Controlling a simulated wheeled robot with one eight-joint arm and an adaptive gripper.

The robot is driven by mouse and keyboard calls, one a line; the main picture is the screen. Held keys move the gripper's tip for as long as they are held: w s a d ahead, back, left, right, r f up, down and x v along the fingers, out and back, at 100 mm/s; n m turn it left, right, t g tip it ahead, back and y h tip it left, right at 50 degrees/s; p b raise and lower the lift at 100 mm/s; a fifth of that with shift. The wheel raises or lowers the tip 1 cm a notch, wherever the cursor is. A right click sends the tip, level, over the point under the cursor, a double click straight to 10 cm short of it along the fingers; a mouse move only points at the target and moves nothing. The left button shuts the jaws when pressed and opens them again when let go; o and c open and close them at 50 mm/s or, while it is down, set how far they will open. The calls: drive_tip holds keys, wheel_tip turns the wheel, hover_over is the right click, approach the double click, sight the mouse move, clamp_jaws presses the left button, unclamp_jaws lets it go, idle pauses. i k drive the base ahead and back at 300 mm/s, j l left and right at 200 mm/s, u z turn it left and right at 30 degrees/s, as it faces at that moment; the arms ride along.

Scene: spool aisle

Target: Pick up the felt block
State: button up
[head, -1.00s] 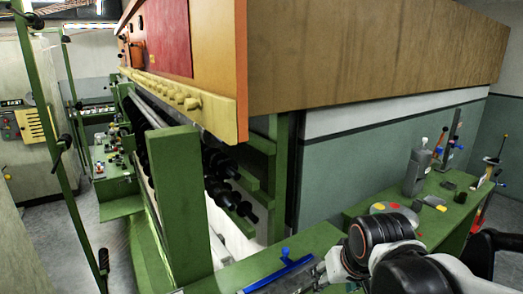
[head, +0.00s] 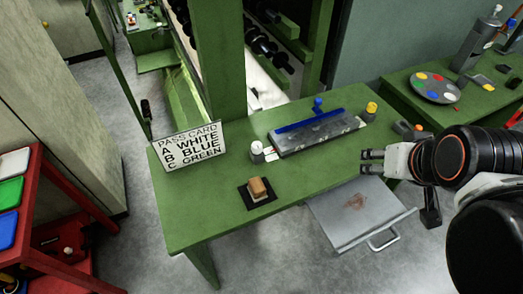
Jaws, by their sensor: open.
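A small block with a tan top and a paler lower part (head: 259,188), apparently the felt block, sits on a black square mat (head: 246,199) near the front of the green table (head: 205,215). My gripper (head: 366,161) is open and empty. It points left at the table's right side, well to the right of the block and apart from it. Nothing hides the block.
A "PASS CARD" sign (head: 190,146) stands at the table's left. A small white-topped container (head: 257,152) and a grey tray with a blue bar (head: 315,133) stand behind the block. An open metal drawer (head: 343,218) juts out below my gripper. A red rack (head: 35,220) stands left.

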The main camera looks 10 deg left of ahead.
sight(257, 191)
drive_tip(key=k+l+u, duration=0.15)
drive_tip(key=u, duration=0.2)
drive_tip(key=k+l+u, duration=0.1)
drive_tip(key=k+u, duration=0.35)
drive_tip(key=u, duration=0.25)
